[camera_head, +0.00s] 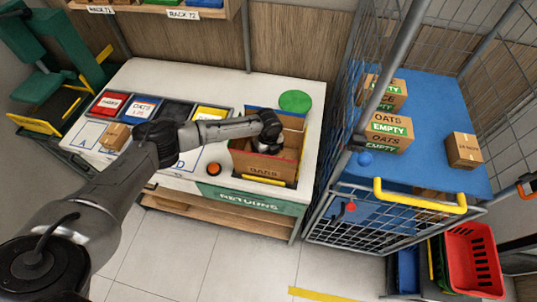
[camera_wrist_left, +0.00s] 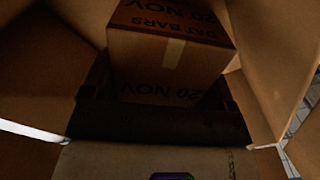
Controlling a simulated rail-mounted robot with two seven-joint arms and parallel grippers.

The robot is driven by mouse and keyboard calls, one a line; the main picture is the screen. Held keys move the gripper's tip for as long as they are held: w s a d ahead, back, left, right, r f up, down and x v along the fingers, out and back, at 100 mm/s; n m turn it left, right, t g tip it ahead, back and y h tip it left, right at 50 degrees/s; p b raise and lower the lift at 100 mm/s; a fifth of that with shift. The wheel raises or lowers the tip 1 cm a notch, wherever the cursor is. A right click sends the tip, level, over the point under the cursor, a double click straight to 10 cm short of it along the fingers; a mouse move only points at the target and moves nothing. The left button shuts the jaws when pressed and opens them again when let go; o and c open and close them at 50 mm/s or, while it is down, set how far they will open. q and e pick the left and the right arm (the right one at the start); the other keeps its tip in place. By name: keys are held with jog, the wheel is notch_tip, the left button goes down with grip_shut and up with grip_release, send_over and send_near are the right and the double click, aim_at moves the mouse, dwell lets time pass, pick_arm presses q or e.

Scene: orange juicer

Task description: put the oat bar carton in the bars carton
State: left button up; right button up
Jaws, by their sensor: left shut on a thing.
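The bars carton (camera_head: 262,170) is an open brown box with BARS on its front wall. It stands at the right end of the white table in the head view. My left gripper (camera_head: 268,143) reaches down into its open top. In the left wrist view, the oat bar carton (camera_wrist_left: 168,55) is a small brown box reading OAT BARS and 20 NOV, held in the shut left gripper between the brown inner walls. In the head view the gripper mostly hides it. Whether it touches the bottom cannot be told. My right gripper is not in view.
Coloured trays (camera_head: 143,108) line the table's back, with a small brown box (camera_head: 115,136) before them. A green disc (camera_head: 295,101) lies behind the bars carton. A wire cage with a blue shelf (camera_head: 430,167) holding several cartons stands close on the right.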

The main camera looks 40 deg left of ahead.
pick_arm(q)
jog(key=shift+f, duration=1.1)
jog(key=shift+f, duration=0.1)
jog(key=shift+f, duration=0.1)
jog(key=o, duration=0.9)
jog(key=shift+r, duration=0.45)
notch_tip(320, 180, up, 12)
jog(key=shift+f, duration=0.25)
